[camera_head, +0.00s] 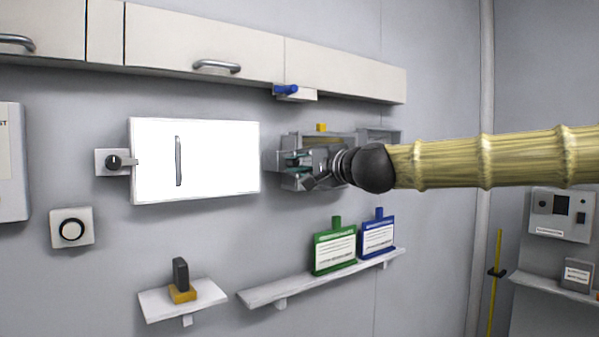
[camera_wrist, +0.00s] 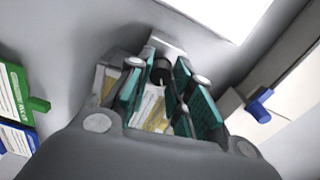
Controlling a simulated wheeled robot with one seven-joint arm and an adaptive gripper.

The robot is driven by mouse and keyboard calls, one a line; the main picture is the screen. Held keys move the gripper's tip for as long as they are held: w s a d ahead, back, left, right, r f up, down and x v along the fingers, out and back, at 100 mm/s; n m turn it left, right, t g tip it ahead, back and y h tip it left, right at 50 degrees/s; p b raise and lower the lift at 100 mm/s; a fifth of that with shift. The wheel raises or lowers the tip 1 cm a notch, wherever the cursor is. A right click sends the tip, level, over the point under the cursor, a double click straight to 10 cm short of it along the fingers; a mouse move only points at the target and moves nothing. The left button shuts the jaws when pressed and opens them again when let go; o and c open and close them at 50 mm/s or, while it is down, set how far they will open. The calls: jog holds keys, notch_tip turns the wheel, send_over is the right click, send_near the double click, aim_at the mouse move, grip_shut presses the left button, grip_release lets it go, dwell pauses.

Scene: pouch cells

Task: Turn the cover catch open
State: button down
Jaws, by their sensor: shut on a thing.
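My gripper (camera_head: 305,166) is at the wall to the right of a white panel, in front of a grey box-like holder (camera_head: 347,140). In the wrist view its teal-padded fingers (camera_wrist: 160,88) stand on both sides of a dark round knob (camera_wrist: 161,70) on a small pale plate (camera_wrist: 168,45). The fingers are shut on this knob, which looks like the cover catch; their contact is partly hidden. A yellow and white surface (camera_wrist: 153,108) shows behind the fingers. Another black knob (camera_head: 113,161) with a bar sits at the left edge of the white panel (camera_head: 218,160).
Above are wall cabinets (camera_head: 345,72) and a blue handle (camera_head: 287,89). Below, a green card holder (camera_head: 335,250) and a blue one (camera_head: 377,238) stand on a shelf (camera_head: 285,290). A round button (camera_head: 72,230) is at lower left. The wall between the panel and shelf is clear.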

jog(key=m+b, duration=0.1)
jog(key=m, duration=0.2)
jog(key=shift+f+m+b, duration=0.15)
jog(key=shift+m+b, duration=0.15)
jog(key=shift+b, duration=0.1)
jog(key=shift+m+b, duration=0.7)
jog(key=shift+m, duration=1)
jog(key=c, duration=1.3)
grip_release()
jog(key=shift+o, duration=0.2)
jog(key=v, duration=1.2)
